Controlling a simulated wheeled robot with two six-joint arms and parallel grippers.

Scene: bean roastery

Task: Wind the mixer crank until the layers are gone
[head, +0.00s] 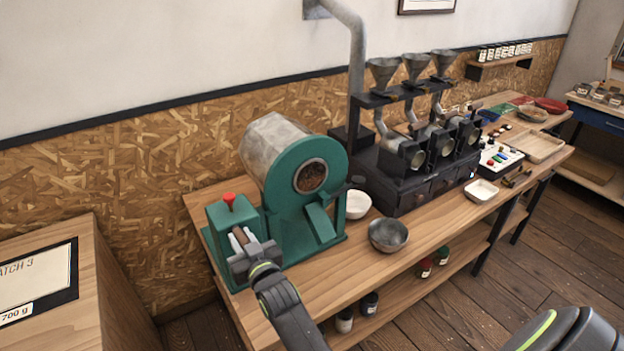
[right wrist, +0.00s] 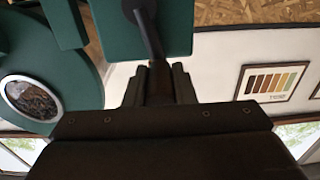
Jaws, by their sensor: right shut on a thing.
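The mixer (head: 268,147) stands on the bench, with a grey metal drum and a green front. Its round window (head: 310,176) shows dark brown, mottled contents; I cannot make out separate layers. The window also shows at the left of the right wrist view (right wrist: 32,98). A green box (head: 222,215) with a red knob stands at its left. My right gripper (head: 242,240) is at this box, shut on the crank handle (right wrist: 160,82). The crank's dark arm (right wrist: 150,35) runs up from the handle to the green housing. My left gripper is not in view.
A metal bowl (head: 388,235) and a white bowl (head: 357,204) stand just right of the mixer. Dark machines with funnels (head: 384,72) stand further along the bench. A wooden cabinet (head: 105,290) stands at the left. Jars sit on the lower shelf.

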